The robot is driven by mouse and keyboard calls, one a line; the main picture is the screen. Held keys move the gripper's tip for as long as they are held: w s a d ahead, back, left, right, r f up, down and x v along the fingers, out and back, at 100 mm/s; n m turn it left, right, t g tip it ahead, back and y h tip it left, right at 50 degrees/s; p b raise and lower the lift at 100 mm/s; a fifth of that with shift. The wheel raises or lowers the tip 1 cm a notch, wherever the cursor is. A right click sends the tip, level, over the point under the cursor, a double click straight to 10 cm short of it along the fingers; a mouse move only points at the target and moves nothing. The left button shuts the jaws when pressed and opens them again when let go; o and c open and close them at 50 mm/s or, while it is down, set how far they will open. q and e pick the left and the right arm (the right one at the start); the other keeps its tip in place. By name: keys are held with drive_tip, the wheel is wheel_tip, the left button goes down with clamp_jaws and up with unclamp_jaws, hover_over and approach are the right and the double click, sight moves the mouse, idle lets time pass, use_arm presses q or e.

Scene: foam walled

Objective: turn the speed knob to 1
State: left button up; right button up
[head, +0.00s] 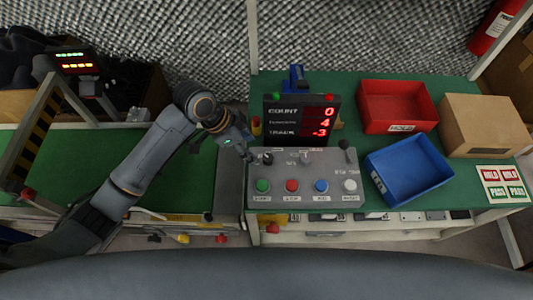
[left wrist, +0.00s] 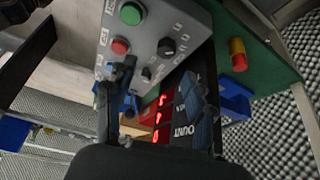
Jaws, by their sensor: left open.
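The grey control box (head: 305,196) stands on the green table, with a row of green, red, blue and white buttons. A black knob (head: 267,158) sits above the green button, at the box's back left. I take it as the speed knob; its label and pointer are too small to read. The knob also shows in the left wrist view (left wrist: 167,46), beyond the fingertips. My left gripper (head: 250,155) is open beside the knob, at its left. Its two fingers show apart in the left wrist view (left wrist: 160,95), with no knob clearly between them. My right gripper is not in view.
A display (head: 301,118) behind the box shows red digits. A toggle (head: 305,158) and a black-topped stick (head: 344,146) share the panel. A red bin (head: 398,104), a blue bin (head: 408,170) and a cardboard box (head: 487,125) stand to the right.

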sight(268, 157)
use_arm(q)
wheel_tip(268, 157, up, 4)
drive_tip(key=w+m, duration=0.2)
drive_tip(key=shift+m+g+y, duration=0.3)
drive_tip(key=shift+g, duration=0.1)
drive_tip(key=x, duration=1.3)
drive_tip(key=shift+a+f, duration=0.15)
drive_tip(key=shift+f, duration=0.2)
clamp_jaws()
